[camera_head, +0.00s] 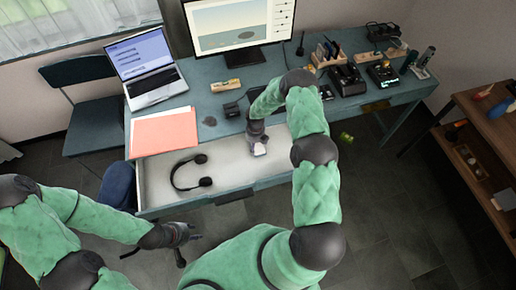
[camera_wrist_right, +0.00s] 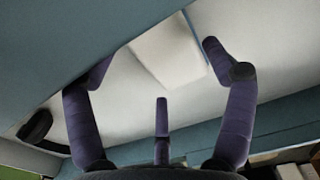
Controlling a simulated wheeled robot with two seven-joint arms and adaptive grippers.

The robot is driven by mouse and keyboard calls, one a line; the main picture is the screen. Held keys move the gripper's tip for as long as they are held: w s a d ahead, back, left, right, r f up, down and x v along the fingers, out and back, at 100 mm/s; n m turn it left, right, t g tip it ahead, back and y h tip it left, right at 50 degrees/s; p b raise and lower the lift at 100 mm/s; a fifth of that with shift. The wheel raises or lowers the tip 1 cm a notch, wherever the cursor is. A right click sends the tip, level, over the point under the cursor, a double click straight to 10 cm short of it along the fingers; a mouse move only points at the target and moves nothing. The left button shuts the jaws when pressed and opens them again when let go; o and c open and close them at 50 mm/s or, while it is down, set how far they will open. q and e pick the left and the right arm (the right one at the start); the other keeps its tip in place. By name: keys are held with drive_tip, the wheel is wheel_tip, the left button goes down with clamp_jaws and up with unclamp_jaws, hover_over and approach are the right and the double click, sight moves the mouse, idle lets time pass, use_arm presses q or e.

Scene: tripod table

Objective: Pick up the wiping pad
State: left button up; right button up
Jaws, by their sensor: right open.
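The wiping pad (camera_wrist_right: 170,52) is a pale, flat, roughly rectangular piece lying in the white open drawer (camera_head: 222,172). In the head view the pad (camera_head: 260,150) shows small beneath my right gripper (camera_head: 257,144). My right gripper is open and reaches down into the drawer. In the right wrist view its dark purple fingers (camera_wrist_right: 156,62) are spread, with the pad ahead between the two outer tips. I see no finger closed on the pad. My left gripper (camera_head: 186,240) is outside the drawer, low in front of it, with its fingers spread and nothing in them.
Black headphones (camera_head: 187,172) lie in the drawer left of my right gripper. The blue desktop (camera_head: 210,104) above holds a laptop (camera_head: 150,75), a pink folder (camera_head: 163,133), a monitor (camera_head: 240,25) and several small devices. A wooden shelf (camera_head: 470,150) stands at the right.

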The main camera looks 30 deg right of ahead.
drive_tip(key=shift+f, duration=0.7)
drive_tip(key=c, duration=1)
drive_tip(key=shift+c, duration=0.2)
drive_tip(key=shift+r, duration=0.55)
wheel_tip(320, 180, up, 2)
drive_tip(key=shift+r+p, duration=0.15)
drive_tip(key=shift+p, duration=0.15)
drive_tip(key=s+a+r, duration=0.9)
drive_tip(key=s, duration=0.1)
drive_tip(key=shift+s+a+r+p, duration=0.15)
drive_tip(key=shift+a+r+p, duration=0.15)
drive_tip(key=shift+p, duration=0.05)
